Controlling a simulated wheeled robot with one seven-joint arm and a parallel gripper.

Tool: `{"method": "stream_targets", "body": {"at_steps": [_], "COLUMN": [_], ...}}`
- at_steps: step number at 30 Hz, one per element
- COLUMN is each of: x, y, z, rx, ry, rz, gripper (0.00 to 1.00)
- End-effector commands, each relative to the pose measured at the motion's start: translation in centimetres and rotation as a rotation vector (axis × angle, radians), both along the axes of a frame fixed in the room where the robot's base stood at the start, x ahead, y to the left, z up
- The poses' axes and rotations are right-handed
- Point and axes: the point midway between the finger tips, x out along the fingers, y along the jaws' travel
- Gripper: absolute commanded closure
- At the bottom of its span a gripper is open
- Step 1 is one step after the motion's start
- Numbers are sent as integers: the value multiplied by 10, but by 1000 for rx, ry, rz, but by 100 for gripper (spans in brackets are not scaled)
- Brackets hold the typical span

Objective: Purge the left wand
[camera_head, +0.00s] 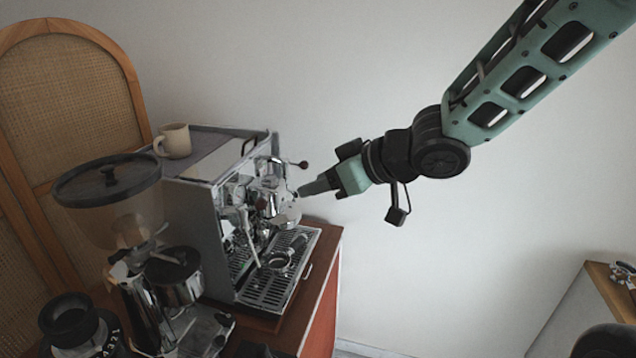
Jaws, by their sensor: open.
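The chrome espresso machine (190,215) stands on the cart at left, its front facing right. A thin chrome wand (250,240) hangs down at the near side of its front, above the drip tray (270,290); this is the left wand seen from the machine's front. A dark round knob (262,203) shows near that wand's top, and a dark-tipped lever (303,164) sticks out further back. My gripper (302,191) is open, pointing left at the machine front, to the right of the wand and apart from it. Its fingertips look close to the front parts; exact contact cannot be told.
A grinder (112,215) with a clear hopper stands nearest at left. A beige mug (174,141) sits on top of the machine. The room right of the cart is free up to a wooden-topped cabinet (606,290).

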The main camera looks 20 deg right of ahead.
Motion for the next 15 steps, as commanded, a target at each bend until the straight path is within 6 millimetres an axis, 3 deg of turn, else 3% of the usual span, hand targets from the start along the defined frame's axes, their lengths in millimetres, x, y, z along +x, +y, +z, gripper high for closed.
{"method": "stream_targets", "body": {"at_steps": [8, 15], "x": [23, 33], "y": [-10, -36], "z": [-44, -85], "rx": [203, 449], "ry": [-80, -166], "rz": [60, 168], "gripper": [56, 56]}}
